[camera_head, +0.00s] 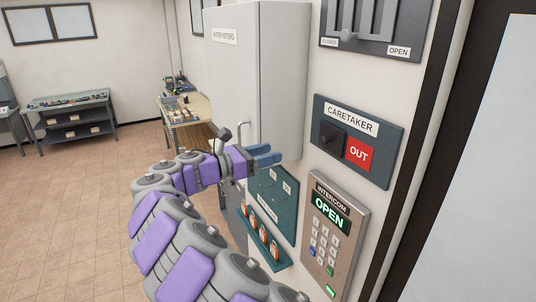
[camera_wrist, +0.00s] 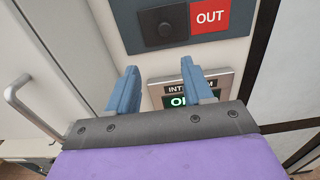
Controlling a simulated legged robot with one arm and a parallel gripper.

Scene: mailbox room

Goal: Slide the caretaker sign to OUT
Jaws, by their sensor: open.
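The caretaker sign (camera_head: 386,171) is a dark blue-grey wall plate with a white CARETAKER label. A black slider (camera_head: 333,138) with a small knob sits at its left, and a red OUT panel (camera_head: 358,153) shows uncovered at its right. Whatever is behind the slider is hidden. In the wrist view the slider (camera_wrist: 163,27) and the red OUT panel (camera_wrist: 210,16) are at the top, beyond the fingertips. My gripper (camera_head: 267,155) is open and empty, left of the sign and apart from it; its two blue fingers also show in the wrist view (camera_wrist: 160,78).
Below the sign is an intercom (camera_head: 334,232) reading OPEN. A green board (camera_head: 272,198) and a rack (camera_head: 263,243) with several orange-brown items are below my gripper. A grey cabinet (camera_head: 270,70) with a handle stands left. Another slider panel (camera_head: 372,38) is above.

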